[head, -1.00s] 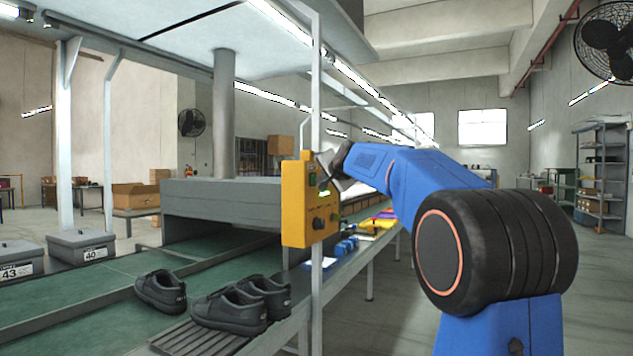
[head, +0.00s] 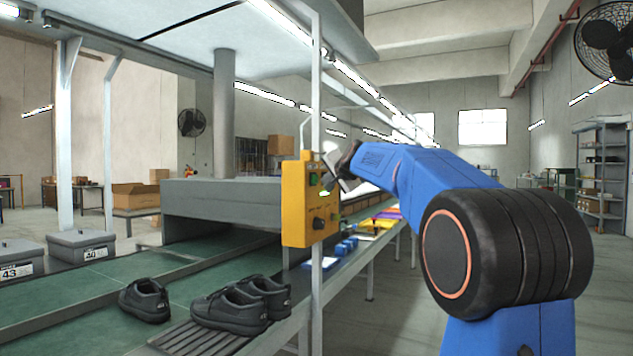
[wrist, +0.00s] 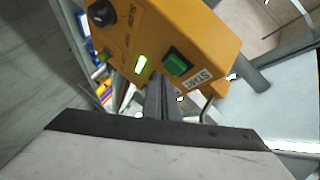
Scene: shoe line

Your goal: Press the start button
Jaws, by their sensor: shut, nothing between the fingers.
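The yellow control box (head: 295,205) is fixed to a white post. The green start button (head: 313,179) is near its top, above a lit green indicator (head: 324,194). In the wrist view the square green start button (wrist: 176,62) sits beside the "START" label (wrist: 200,79) and the lit indicator (wrist: 141,64). My gripper (wrist: 162,100) is shut and empty, its fingers pointing toward the box, just below the button in the picture. In the head view my gripper (head: 333,171) is beside the box's upper right. I see no clear contact with the button.
A dark knob (head: 319,223) is low on the box; it also shows in the wrist view (wrist: 101,13). A green conveyor (head: 190,290) carries black shoes (head: 240,303). Coloured items (head: 375,222) lie on the bench behind the box. The floor at right is open.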

